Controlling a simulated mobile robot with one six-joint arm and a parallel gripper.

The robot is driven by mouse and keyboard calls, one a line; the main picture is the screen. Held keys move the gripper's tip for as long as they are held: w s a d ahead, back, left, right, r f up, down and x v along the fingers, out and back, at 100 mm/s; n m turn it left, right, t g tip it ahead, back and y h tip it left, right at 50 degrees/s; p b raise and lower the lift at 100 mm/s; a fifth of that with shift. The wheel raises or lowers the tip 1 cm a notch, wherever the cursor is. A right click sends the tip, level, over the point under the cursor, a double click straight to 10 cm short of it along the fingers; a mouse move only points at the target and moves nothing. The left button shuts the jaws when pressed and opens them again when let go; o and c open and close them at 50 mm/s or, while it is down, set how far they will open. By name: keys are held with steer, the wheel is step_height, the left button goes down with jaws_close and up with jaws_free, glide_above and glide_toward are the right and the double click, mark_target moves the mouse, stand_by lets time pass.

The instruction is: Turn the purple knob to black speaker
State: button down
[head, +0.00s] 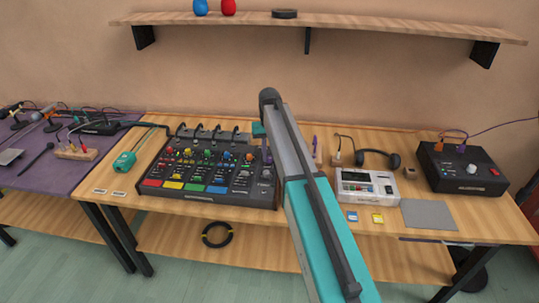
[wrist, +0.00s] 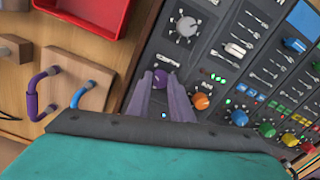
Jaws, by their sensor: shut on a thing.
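The purple knob sits at the end of a row of coloured knobs on the dark mixer panel (wrist: 215,62). The mixer (head: 150,192) stands on the wooden table in the head view. I cannot make out a black speaker mark or the knob's pointer in either view.
An orange knob (wrist: 200,101) and a blue knob (wrist: 239,118) sit close by. Beside the mixer are a red tray (wrist: 95,12) and a wooden block with purple and blue hooks (wrist: 75,90). A white device (head: 367,187) and a black box (head: 463,172) stand to the right.

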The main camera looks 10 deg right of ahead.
mark_target(270, 158)
steer(key=shift+s+m, duration=0.1)
steer(key=shift+m, duration=1.6)
steer(key=c, duration=1.6)
jaws_free()
steer(key=shift+r, duration=0.1)
steer(key=shift+r+b, duration=1.25)
steer(key=shift+r, duration=5.55)
